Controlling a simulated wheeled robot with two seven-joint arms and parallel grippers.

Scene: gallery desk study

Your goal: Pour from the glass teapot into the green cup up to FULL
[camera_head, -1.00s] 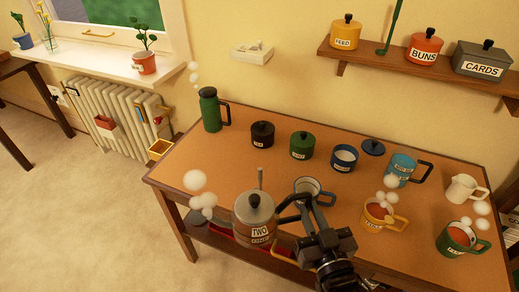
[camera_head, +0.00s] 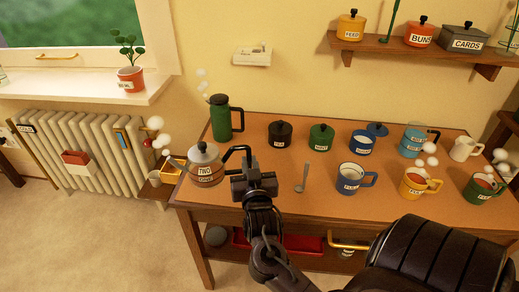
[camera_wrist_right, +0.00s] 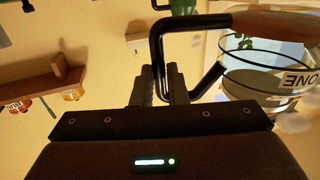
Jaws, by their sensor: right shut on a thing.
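The handle and clear glass body also show in the right wrist view (camera_wrist_right: 262,75), where the fingers (camera_wrist_right: 160,84) close on the handle. The green cup (camera_head: 481,194) stands at the table's right end, far from the teapot, with reddish-brown liquid visible inside. Its exact level against any mark is too small to tell. My left gripper is out of view.
On the table (camera_head: 270,188) stand a green flask (camera_head: 222,122), black and green lidded pots, a blue cup (camera_head: 350,180), a yellow cup (camera_head: 413,188) and a white jug (camera_head: 464,150). A spoon (camera_head: 303,178) lies in the middle. A shelf (camera_head: 440,52) hangs above.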

